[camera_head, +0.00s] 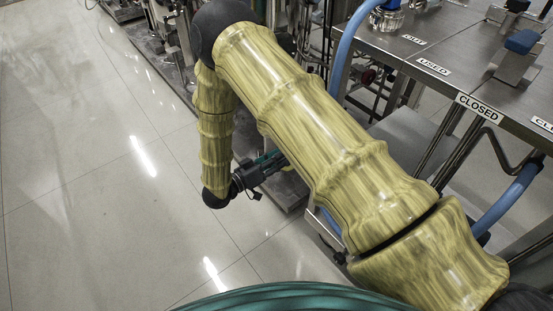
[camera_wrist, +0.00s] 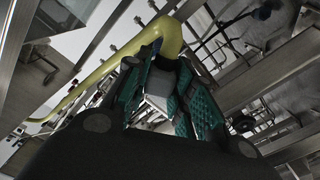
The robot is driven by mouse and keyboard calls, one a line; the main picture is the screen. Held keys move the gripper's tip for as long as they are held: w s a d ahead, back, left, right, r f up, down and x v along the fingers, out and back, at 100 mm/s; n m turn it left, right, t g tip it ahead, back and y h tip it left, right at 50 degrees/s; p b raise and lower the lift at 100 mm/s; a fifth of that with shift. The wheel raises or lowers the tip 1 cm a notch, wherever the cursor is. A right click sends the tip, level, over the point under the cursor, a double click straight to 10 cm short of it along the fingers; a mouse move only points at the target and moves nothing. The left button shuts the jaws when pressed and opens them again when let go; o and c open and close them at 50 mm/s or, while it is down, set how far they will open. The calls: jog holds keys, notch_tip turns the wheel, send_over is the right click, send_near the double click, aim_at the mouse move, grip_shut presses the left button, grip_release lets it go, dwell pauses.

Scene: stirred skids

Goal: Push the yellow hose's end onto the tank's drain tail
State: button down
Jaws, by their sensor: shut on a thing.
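The yellow hose (camera_wrist: 108,58) shows in the wrist view. It curves up from the lower left and bends over at the top middle, at my fingertips. My gripper (camera_wrist: 165,58), with teal-padded fingers, is shut on the hose near this bend. In the head view my gripper (camera_head: 268,163) is small and partly hidden behind my own arm, low beside the metal bench.
A steel bench (camera_head: 440,52) with labels "OUT", "USED" and "CLOSED" stands at the right. A blue hose (camera_head: 342,50) hangs at its edge. Pipework and frames on dark skids stand behind my arm. The tiled floor (camera_head: 80,150) at the left is clear.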

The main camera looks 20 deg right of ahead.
jog(key=c, duration=0.8)
grip_release()
jog(key=shift+a, duration=0.1)
dwell(0.4)
jog(key=p+v, duration=0.2)
jog(key=v, duration=0.6)
dwell(0.7)
dwell(0.4)
